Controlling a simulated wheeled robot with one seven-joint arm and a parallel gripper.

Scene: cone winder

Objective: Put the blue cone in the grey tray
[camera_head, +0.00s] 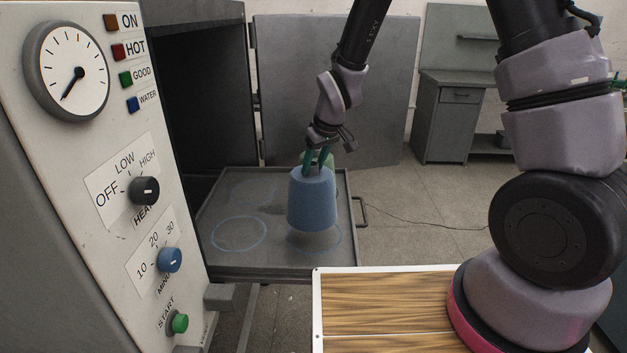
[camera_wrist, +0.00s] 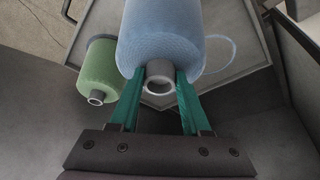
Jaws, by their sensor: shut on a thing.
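The blue cone (camera_head: 312,200) hangs upright in my gripper (camera_head: 318,160), above the front right part of the grey tray (camera_head: 225,262). A dark shadow lies on the tray under it, and a gap seems to show below its base. In the wrist view the green fingers of my gripper (camera_wrist: 160,92) are shut at the top of the blue cone (camera_wrist: 165,25), around its grey tube end. The tray also shows in the wrist view (camera_wrist: 225,82). A green cone (camera_wrist: 98,70) stands beside the blue one; in the head view it is mostly hidden.
Blue rings (camera_head: 240,233) mark the tray floor; the front left ring is empty. The tray is drawn out of a dark cabinet with an open grey door (camera_head: 385,100). A control panel (camera_head: 95,190) stands at left, a wood-grained top (camera_head: 385,300) in front.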

